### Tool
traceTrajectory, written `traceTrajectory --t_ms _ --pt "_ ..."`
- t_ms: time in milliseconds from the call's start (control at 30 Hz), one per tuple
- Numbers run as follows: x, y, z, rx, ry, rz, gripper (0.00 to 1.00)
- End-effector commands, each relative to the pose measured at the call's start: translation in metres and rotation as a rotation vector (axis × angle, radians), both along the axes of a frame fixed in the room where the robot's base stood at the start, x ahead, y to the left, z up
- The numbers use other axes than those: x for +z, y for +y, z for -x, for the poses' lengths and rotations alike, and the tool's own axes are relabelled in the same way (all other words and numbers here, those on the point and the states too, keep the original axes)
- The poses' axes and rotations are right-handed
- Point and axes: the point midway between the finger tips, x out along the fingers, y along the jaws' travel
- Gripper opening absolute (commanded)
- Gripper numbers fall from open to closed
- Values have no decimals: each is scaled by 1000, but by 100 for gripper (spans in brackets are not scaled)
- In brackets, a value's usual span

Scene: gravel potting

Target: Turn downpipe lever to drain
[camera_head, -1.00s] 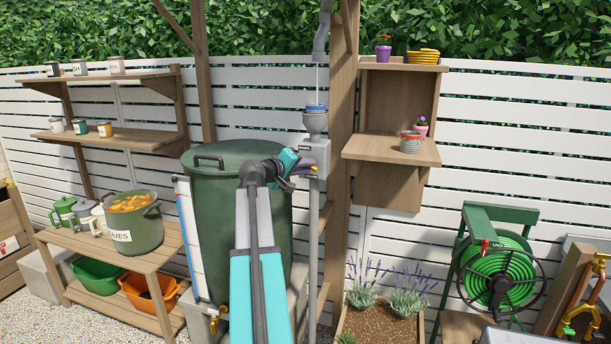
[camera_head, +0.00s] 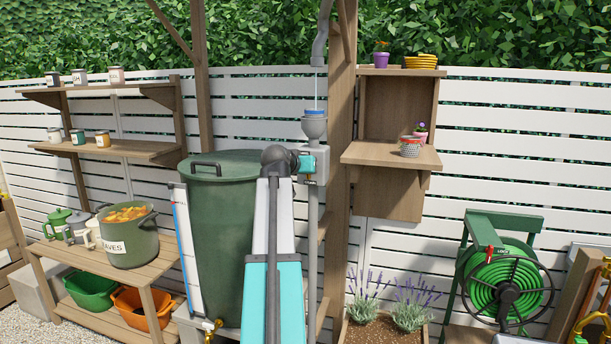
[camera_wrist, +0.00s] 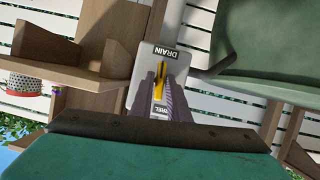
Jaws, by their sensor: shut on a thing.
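The grey downpipe diverter box (camera_head: 320,157) sits on the pipe right of the green barrel, under a funnel (camera_head: 314,127). In the wrist view its pale plate (camera_wrist: 146,75) carries a DRAIN label (camera_wrist: 165,52) and a second, partly hidden label (camera_wrist: 160,113) nearer my gripper. The yellow lever (camera_wrist: 159,82) lies between my gripper's fingers (camera_wrist: 162,98), which are shut on it. The lever's visible end is close to the DRAIN label. In the head view my arm largely hides my gripper and the lever at the box's left side.
The green barrel (camera_head: 222,235) stands close to the left of the pipe. A wooden post (camera_head: 340,190) and a wall shelf (camera_head: 392,154) with a small pot (camera_head: 410,147) are at the right. A lavender planter (camera_head: 385,331) stands below.

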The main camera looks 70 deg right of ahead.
Motion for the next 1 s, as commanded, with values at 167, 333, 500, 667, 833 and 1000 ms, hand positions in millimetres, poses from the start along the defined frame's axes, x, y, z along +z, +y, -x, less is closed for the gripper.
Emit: traceTrajectory --t_ms 167,333,500,667,833,1000 --pt "-1 0 1 -1 -80 -6 0" --pt "-1 0 1 -1 -112 -8 0" --pt "-1 0 1 0 -120 -9 0" --pt "-1 0 1 -1 -119 -9 0" --pt "-1 0 1 0 -118 -9 29" --pt "0 0 1 0 -118 -8 29"
